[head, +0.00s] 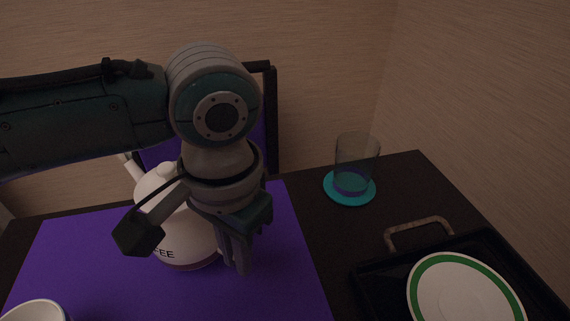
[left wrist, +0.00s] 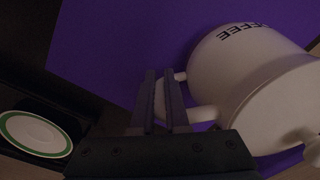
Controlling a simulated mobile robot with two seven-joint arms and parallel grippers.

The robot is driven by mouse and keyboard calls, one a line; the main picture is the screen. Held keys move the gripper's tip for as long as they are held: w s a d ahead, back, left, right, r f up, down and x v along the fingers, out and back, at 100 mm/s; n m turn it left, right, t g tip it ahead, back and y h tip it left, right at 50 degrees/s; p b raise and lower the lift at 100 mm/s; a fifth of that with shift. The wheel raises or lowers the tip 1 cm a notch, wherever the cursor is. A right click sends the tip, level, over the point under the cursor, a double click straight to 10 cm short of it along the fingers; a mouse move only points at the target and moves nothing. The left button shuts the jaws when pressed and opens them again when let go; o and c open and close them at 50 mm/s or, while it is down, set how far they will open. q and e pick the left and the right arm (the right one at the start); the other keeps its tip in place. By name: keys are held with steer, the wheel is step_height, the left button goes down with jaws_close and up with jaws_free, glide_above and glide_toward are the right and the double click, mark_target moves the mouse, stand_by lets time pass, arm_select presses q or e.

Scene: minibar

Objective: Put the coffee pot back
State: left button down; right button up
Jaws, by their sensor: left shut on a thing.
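The white coffee pot (head: 190,235) with dark lettering stands on a purple mat (head: 75,265), partly hidden behind my left arm. Its spout points up to the left. My left gripper (head: 240,262) points down at the pot's right side. In the left wrist view the gripper (left wrist: 162,78) has its fingers around the handle of the pot (left wrist: 245,75) and is shut on it. The pot appears upright; I cannot tell whether its base touches the mat. My right gripper is not in view.
A clear glass (head: 357,160) stands on a teal coaster (head: 338,196) at the back right. A black tray (head: 378,284) at the right holds a green-rimmed plate (head: 460,290). A white cup (head: 36,311) is at the front left. A dark framed object (head: 271,120) stands behind my arm.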

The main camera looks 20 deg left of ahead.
arm_select(q)
steer(key=shift+w+f, duration=0.1)
steer(key=shift+f, duration=0.15)
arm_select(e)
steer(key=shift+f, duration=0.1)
arm_select(q)
steer(key=shift+f, duration=0.1)
steer(key=c, duration=0.9)
jaws_free()
steer(key=shift+f, duration=0.1)
